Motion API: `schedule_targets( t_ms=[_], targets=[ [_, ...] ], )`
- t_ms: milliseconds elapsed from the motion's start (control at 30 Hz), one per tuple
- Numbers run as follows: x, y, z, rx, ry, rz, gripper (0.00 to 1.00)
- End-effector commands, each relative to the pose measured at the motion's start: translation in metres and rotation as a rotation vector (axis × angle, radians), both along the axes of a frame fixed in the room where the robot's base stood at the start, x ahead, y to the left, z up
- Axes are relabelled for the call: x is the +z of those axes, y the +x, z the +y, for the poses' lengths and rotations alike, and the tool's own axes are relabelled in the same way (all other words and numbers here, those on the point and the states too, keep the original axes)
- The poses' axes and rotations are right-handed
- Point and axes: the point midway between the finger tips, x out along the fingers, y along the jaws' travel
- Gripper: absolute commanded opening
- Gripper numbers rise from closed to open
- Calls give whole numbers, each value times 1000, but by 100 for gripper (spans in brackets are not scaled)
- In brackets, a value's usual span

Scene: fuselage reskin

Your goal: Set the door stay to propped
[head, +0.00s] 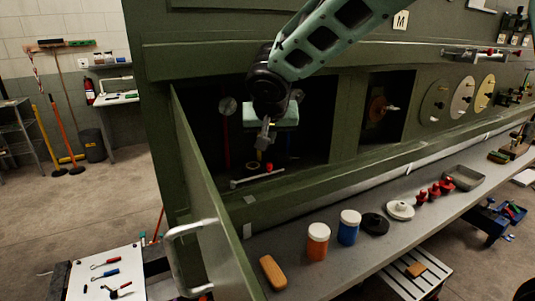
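The green door (222,218) of the compartment stands open toward me at the left, with a pale bar handle (188,229) on its face. A light grey rod (258,178) lies low across the compartment opening, slightly tilted; it looks like the door stay, but I cannot tell whether it touches the door. My gripper (263,143) points down in the opening, above the rod and apart from it as far as I can see. Its fingers are small and dark, and whether they are open is unclear. My arm hides part of the compartment's upper edge.
The shelf in front carries an orange jar (318,242), a blue jar (347,228) and a tan block (272,272). Open floor lies left of the door.

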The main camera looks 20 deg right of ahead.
Motion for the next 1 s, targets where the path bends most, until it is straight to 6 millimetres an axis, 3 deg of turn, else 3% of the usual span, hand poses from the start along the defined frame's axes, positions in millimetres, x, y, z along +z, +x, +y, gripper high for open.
schedule_targets(
  t_ms=[133, 567, 1000],
  targets=[
    [6, 13, -4, -29, 6, -33, 0],
    [2, 17, -6, -31, 6, -32, 0],
    [-59, 65, -20, -30, 3, -28, 0]
  ],
)
